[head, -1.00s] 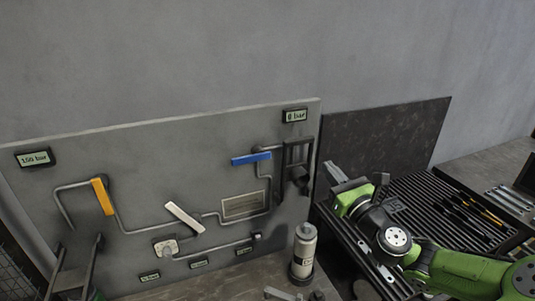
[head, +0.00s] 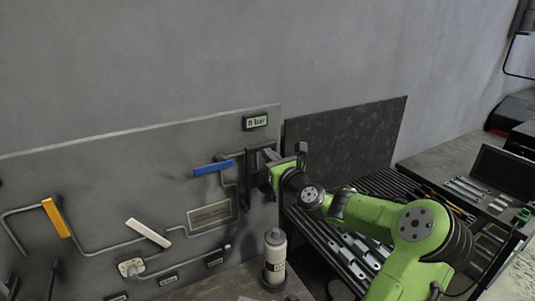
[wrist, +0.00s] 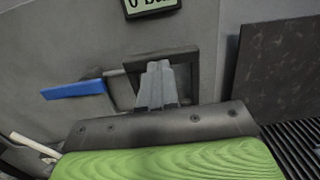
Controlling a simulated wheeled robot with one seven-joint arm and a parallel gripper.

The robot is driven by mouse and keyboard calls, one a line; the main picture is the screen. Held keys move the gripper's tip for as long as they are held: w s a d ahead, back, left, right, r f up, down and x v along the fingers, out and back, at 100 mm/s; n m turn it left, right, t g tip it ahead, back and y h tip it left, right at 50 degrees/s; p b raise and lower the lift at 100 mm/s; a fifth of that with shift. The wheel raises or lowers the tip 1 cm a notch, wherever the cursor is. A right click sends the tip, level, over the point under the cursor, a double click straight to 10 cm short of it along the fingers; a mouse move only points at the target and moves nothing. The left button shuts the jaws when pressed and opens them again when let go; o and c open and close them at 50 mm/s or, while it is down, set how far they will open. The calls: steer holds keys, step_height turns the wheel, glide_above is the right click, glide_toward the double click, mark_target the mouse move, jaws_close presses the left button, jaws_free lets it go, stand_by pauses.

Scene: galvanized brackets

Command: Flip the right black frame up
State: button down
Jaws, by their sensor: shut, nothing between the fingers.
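The right black frame (head: 248,178) is on the right part of the grey panel, below the 0 bar display and right of the blue handle. My gripper (head: 271,155) is in front of it and hides part of it. The frame also shows in the wrist view (wrist: 193,74), with its top bar and sides visible around my fingers. My fingers (wrist: 157,68) are together and empty, pointing at the panel within the frame's outline. I cannot tell whether they touch the frame. Its lower part is hidden behind my gripper in the wrist view.
The blue handle (head: 212,168) is just left of the frame. A white handle (head: 148,233) and an orange handle (head: 56,218) are farther left, with grey pipes. A pale cylinder (head: 275,250) stands below. A dark board (head: 345,140) is to the right.

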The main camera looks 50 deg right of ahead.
steer(key=shift+w+d, duration=0.2)
steer(key=shift+w, duration=0.45)
steer(key=shift+r, duration=0.1)
